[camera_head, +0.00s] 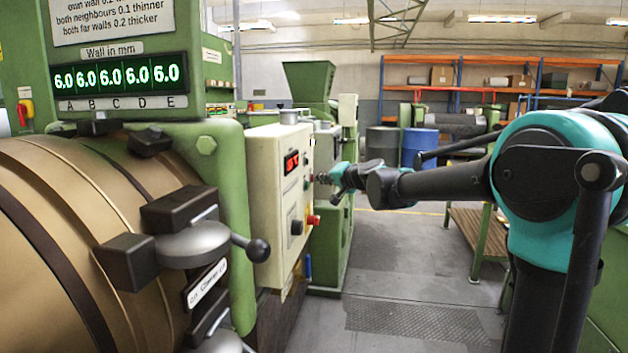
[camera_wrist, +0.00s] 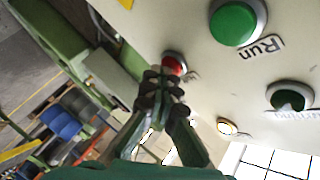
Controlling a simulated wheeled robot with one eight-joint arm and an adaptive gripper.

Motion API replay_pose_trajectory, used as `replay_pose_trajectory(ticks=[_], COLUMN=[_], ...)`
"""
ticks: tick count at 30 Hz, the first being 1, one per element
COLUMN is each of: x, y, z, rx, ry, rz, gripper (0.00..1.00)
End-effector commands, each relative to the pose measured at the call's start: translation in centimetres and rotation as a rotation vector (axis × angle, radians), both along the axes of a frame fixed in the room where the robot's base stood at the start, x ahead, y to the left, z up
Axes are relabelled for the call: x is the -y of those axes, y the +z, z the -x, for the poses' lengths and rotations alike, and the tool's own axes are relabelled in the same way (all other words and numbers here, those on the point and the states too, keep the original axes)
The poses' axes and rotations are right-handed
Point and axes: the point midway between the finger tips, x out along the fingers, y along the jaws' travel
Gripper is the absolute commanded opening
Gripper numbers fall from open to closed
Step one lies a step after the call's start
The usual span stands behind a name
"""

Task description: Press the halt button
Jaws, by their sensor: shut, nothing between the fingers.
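In the wrist view a small round red button (camera_wrist: 174,62) sits on the cream panel (camera_wrist: 190,25); its label is mostly hidden, so I cannot read it as halt. My gripper (camera_wrist: 163,80) is shut and empty, its tips overlapping the button's lower left edge in the picture; I cannot tell whether they touch. A larger green button (camera_wrist: 233,22) labelled Run is up and right of it. In the head view my gripper (camera_head: 324,178) is at the right side of the cream control box (camera_head: 266,195), by the small buttons on its face.
In the wrist view a green round part (camera_wrist: 290,98) and a pale lamp (camera_wrist: 227,127) are nearby. A lever (camera_head: 258,250) juts from the machine.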

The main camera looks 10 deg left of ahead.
Motion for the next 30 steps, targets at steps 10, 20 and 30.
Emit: replay_pose_trajectory(ticks=[10,20,30], x=[1.5,1.6,3.8], y=[0.0,0.0,0.0], z=[0.1,0.1,0.1], rx=[0.0,0.0,0.0], ry=[-0.001,0.0,-0.002], rz=[-0.001,0.0,0.0], gripper=[0.0,0.0,0.0])
